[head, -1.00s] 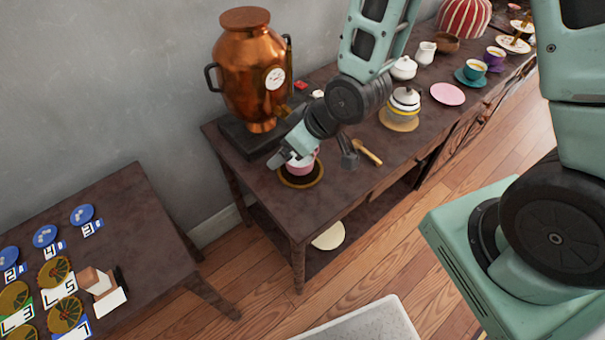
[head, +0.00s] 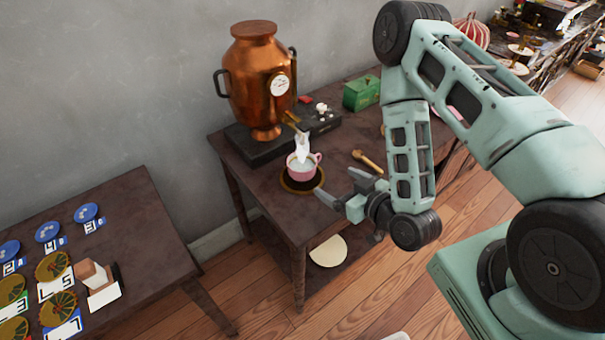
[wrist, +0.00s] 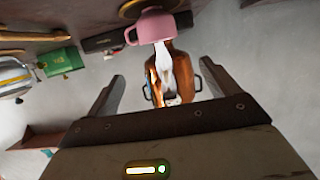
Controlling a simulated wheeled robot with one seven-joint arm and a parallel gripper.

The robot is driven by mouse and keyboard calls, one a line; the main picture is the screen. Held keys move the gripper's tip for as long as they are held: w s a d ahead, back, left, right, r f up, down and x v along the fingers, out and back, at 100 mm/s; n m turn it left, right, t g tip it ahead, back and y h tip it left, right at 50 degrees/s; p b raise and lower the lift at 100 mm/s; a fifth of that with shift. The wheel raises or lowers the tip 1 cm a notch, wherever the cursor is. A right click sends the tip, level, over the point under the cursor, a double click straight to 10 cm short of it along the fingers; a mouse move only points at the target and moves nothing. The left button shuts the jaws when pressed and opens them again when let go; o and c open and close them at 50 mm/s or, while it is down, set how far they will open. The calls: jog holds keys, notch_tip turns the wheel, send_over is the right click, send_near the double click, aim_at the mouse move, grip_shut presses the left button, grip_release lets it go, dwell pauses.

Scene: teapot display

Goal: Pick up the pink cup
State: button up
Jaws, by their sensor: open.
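The pink cup (head: 302,167) stands on a dark round saucer with a gold rim (head: 289,187) near the left front corner of the long table. White steam or liquid shows between the cup and the urn's spout above it. My gripper (head: 337,188) is open and empty, just to the right of the cup and saucer, apart from them. In the wrist view the pink cup (wrist: 152,27) appears upside down at the top, beyond the open fingers (wrist: 107,95), with its handle to the left.
A copper urn (head: 255,80) on a dark base stands right behind the cup. A green box (head: 361,93) and a wooden-handled tool (head: 367,160) lie to the right. A low table (head: 120,225) with cards and discs is at the left.

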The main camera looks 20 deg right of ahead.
jog(key=b, duration=1.1)
send_near(295, 157)
jog(key=shift+w+a+f+p, duration=0.2)
jog(key=shift+w+a+p, duration=0.15)
jog(key=shift+w, duration=0.15)
jog(key=shift+p+x, duration=0.45)
jog(key=shift+x, duration=2.25)
jog(key=shift+d+f, duration=0.1)
jog(key=c, duration=1)
